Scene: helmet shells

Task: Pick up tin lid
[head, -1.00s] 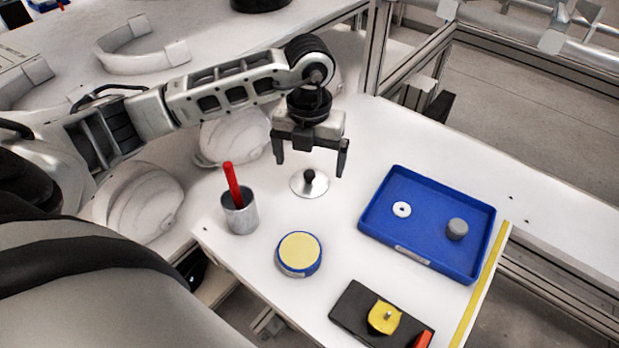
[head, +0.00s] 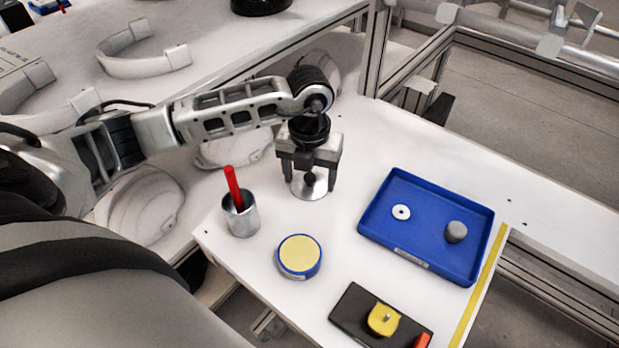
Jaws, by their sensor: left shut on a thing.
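The tin lid (head: 310,188) is a round silver disc with a black knob, on the white table below my left arm. My left gripper (head: 310,182) points down over it, with a finger at either side of the lid, and is shut on it. The gripper hides the lid's far part. I cannot tell whether the lid is clear of the table. A round blue tin (head: 299,257) with a pale yellow top face stands nearer on the table, apart from the lid. My right gripper is not in view.
A grey metal cup (head: 241,216) holding a red stick stands left of the lid. A blue tray (head: 400,250) with a white washer and a grey cylinder lies right. A black block (head: 352,308) with a yellow part is at the front. White helmet shells (head: 140,203) lie left.

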